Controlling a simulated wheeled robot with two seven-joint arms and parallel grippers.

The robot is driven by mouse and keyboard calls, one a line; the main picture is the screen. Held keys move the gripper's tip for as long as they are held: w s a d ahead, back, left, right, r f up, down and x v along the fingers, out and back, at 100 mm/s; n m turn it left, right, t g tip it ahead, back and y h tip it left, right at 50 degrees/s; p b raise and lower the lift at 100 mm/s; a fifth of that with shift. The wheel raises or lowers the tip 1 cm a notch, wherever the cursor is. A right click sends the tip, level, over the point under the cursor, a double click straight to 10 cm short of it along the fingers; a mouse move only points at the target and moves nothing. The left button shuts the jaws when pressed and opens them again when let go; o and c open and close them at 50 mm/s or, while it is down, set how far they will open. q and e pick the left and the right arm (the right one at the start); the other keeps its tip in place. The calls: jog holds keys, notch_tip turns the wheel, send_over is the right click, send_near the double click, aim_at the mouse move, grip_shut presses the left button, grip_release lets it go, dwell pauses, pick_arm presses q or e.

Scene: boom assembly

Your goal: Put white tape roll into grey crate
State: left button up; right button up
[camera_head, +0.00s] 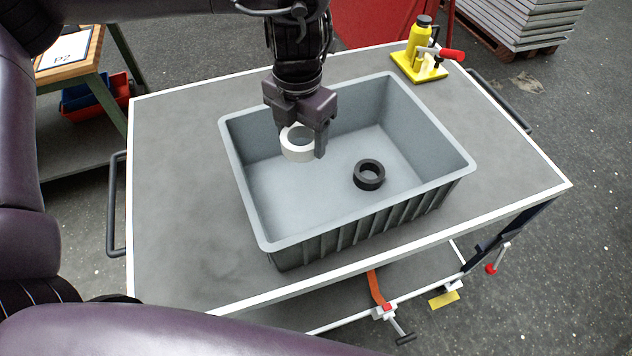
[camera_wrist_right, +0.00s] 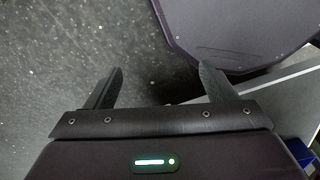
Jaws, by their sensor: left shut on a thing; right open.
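The white tape roll (camera_head: 298,151) is held in my left gripper (camera_head: 302,140), whose fingers are shut on it. The gripper points down over the left part of the grey crate (camera_head: 262,222). The roll appears above the crate floor; its exact height is hard to tell. A black tape roll (camera_head: 369,175) lies on the crate floor, right of the white one and apart from it. My right gripper (camera_wrist_right: 158,84) shows in the right wrist view, open and empty, with dark floor beyond its fingers.
The crate stands on a grey cart top (camera_head: 178,200) with a white edge. The cart top left of the crate is clear. A wooden-topped table (camera_head: 72,58) is at the far left.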

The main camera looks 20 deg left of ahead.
pick_arm(q)
send_over(306, 197)
notch_tip(306, 197, down, 13)
jog(key=shift+f, duration=0.1)
notch_tip(306, 197, down, 4)
jog(key=shift+a, duration=0.1)
jog(key=shift+f, duration=0.1)
jog(key=o, duration=1)
pick_arm(e)
jog(key=shift+w+d+f, duration=0.1)
jog(key=shift+w+d, duration=0.25)
jog(key=shift+d, duration=0.05)
